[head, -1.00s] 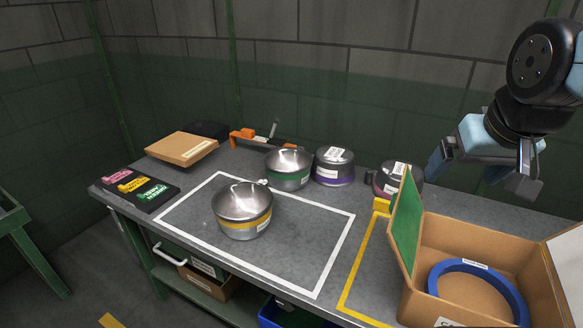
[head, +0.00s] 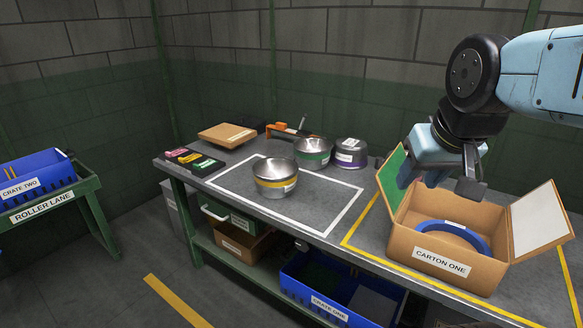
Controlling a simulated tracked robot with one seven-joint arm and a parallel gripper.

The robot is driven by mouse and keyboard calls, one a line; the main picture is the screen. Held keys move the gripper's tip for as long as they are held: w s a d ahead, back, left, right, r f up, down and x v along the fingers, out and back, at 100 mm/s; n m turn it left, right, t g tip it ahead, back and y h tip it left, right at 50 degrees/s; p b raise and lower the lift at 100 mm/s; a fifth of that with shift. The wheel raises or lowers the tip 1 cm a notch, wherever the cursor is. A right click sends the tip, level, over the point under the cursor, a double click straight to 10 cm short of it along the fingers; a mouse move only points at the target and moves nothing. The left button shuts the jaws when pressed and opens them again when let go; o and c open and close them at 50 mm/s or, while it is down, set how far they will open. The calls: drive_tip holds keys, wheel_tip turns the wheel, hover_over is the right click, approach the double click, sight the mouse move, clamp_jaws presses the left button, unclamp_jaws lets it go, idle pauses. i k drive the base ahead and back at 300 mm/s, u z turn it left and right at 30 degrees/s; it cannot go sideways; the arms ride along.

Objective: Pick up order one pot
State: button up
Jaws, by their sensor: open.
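A steel pot with a yellow band (head: 275,178) stands inside the white-outlined area on the bench. Behind it stand a pot with a green band (head: 312,152) and a pot with a purple band (head: 351,154), each with a pale label. I cannot tell from the labels which is the order one pot. My gripper (head: 436,186) is open and empty, above the left part of the open box marked CARTON ONE (head: 440,262), to the right of the pots. A blue ring (head: 453,234) lies in the carton.
Pink, yellow and green tags (head: 194,159) and a brown flat box (head: 226,135) sit at the bench's left. An orange tool (head: 290,131) lies at the back. CRATE ONE (head: 320,300) is below. CRATE TWO (head: 35,176) stands on the roller lane at left.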

sight(311, 153)
drive_tip(key=u, duration=0.1)
drive_tip(key=k, duration=0.5)
drive_tip(key=u, duration=0.85)
drive_tip(key=i, duration=2.2)
drive_tip(key=z, duration=0.55)
